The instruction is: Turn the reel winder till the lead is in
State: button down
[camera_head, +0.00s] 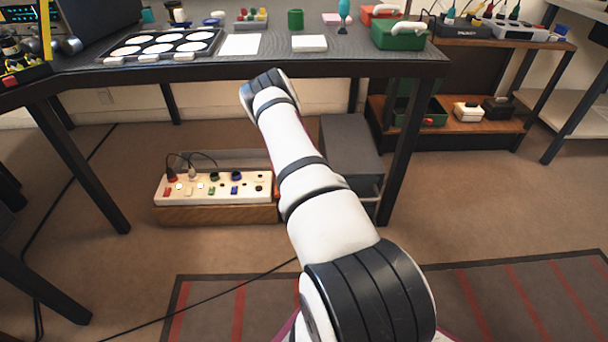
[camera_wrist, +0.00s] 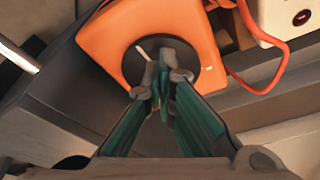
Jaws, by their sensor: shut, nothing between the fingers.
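The reel is an orange box (camera_wrist: 108,38) in the wrist view, with a dark round winder (camera_wrist: 132,70) on its face. A pale bar shows on the winder, and a small white tick lies at its right on the orange face. An orange-red lead (camera_wrist: 268,90) leaves the box's right side and loops up to the right. My gripper (camera_wrist: 163,68) is shut, its fingertips over the winder's middle with nothing seen between them. The fingers hide part of the winder, and I cannot tell whether they touch it.
A white box with a dark red round spot (camera_wrist: 300,17) is at the wrist view's upper right. In the head view, a white socket strip (camera_head: 215,188) sits low on a wooden block, a grey box (camera_head: 350,150) stands right of my arm, and the table (camera_head: 270,68) is above.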

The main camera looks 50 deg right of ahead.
jog(key=shift+s+f, duration=0.25)
jog(key=shift+f, duration=0.05)
jog(key=shift+w+f, duration=0.1)
jog(key=shift+w, duration=0.2)
dwell(0.6)
jog(key=shift+a, duration=0.5)
notch_tip(320, 180, up, 6)
jog(key=p, duration=0.3)
jog(key=shift+w+r, duration=0.2)
jog(key=shift+s+d, duration=0.1)
jog(key=shift+s, duration=0.05)
